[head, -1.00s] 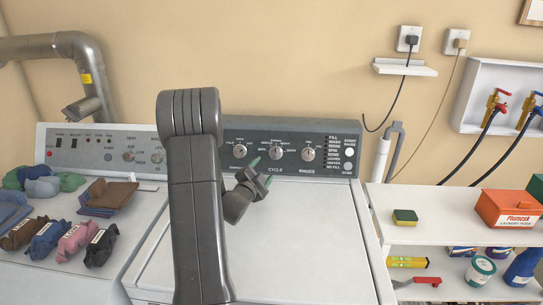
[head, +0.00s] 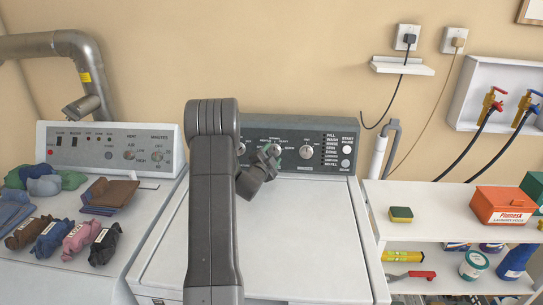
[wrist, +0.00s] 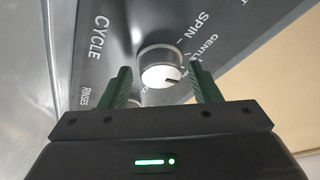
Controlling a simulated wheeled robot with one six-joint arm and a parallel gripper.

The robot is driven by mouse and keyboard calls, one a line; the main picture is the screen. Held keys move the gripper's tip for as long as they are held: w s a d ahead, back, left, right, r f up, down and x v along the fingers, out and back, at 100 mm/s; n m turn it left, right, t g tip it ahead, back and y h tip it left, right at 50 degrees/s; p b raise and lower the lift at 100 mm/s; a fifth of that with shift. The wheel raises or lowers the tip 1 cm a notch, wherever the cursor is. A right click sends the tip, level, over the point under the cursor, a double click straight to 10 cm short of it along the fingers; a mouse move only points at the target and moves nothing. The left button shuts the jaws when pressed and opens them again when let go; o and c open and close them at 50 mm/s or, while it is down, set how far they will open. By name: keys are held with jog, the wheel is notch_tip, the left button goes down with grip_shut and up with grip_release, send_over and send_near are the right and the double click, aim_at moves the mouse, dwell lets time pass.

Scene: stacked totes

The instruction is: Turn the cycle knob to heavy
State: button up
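The cycle knob (wrist: 158,66) is round with a pale cap, on the grey washer panel (wrist: 225,25). In the wrist view it lies ahead of and between the two green fingers, with visible space on each side. A dark pointer mark on its cap faces right in that view. "CYCLE", "SPIN" and part of "GENTLE" are readable around it; I cannot read a heavy label. My gripper (wrist: 160,80) is open and empty. In the head view my gripper (head: 269,154) is in front of the cycle knob (head: 275,150), partly covering it. Contact is not seen.
The rinses knob (head: 306,152) is just right of my gripper, and another knob (head: 241,149) is to its left. Start buttons (head: 347,150) are farther right. The washer lid (head: 300,230) below is clear. A shelf (head: 450,225) with supplies stands right.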

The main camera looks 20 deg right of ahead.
jog(key=c, duration=0.7)
jog(key=shift+f+m+b, duration=0.1)
jog(key=shift+m+b, duration=0.2)
jog(key=shift+b, duration=0.15)
jog(key=shift+w+m+g+b, duration=0.1)
jog(key=shift+m+g+b, duration=0.3)
jog(key=shift+m+b, duration=0.25)
jog(key=shift+a+m+g+b, duration=0.1)
jog(key=shift+m+g+b, duration=0.2)
jog(key=shift+m+b, duration=0.35)
jog(key=m, duration=0.1)
jog(key=m+g, duration=0.1)
jog(key=m, duration=0.1)
jog(key=shift+r, duration=0.4)
jog(key=shift+m+g+y+p, duration=0.3)
jog(key=shift+m, duration=0.7)
